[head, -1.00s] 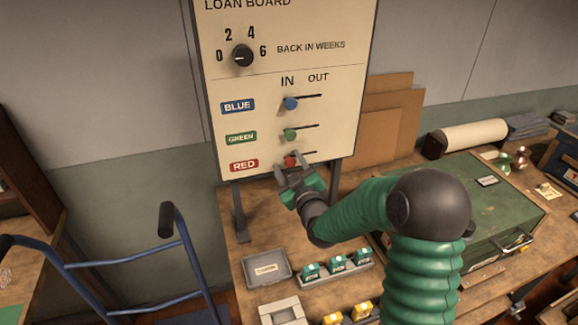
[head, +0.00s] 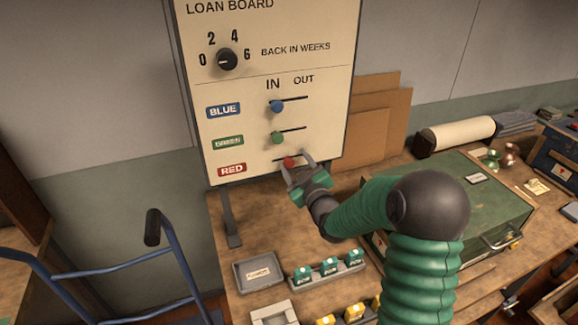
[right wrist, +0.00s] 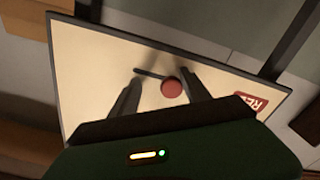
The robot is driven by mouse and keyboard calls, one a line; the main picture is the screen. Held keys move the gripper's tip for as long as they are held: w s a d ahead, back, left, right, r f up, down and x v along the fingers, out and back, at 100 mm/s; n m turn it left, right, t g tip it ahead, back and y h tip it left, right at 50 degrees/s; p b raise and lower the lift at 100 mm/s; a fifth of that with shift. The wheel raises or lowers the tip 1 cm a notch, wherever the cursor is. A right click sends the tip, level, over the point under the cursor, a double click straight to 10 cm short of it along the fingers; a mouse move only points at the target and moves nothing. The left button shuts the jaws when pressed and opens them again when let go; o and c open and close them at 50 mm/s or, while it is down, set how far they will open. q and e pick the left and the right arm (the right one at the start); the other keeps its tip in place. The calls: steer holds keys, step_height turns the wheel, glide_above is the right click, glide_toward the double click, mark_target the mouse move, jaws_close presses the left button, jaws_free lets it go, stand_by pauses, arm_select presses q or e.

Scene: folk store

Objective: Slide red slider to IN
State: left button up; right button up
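The red knob (head: 289,161) sits on the bottom slot of the white loan board (head: 240,110), beside the RED label (head: 232,170). It stands a little right of the slot's IN end, further right than the blue knob (head: 277,106) and green knob (head: 278,137) on theirs. My right gripper (head: 303,168) is at the board with its fingers apart. In the right wrist view, the red knob (right wrist: 171,88) shows between the two fingers, nearer the right one. I cannot tell whether a finger touches it. My left gripper is out of view.
A bench below the board bears a grey tray (head: 240,282), small green and yellow boxes, and a green case (head: 490,215) at the right. Cardboard sheets (head: 385,130) lean behind. A blue hand truck (head: 105,260) stands at the left.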

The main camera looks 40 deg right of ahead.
steer(key=shift+s+d, duration=0.3)
steer(key=shift+d, duration=0.6)
steer(key=shift+s+d, duration=0.25)
steer(key=shift+d, duration=0.6)
steer(key=c, duration=0.9)
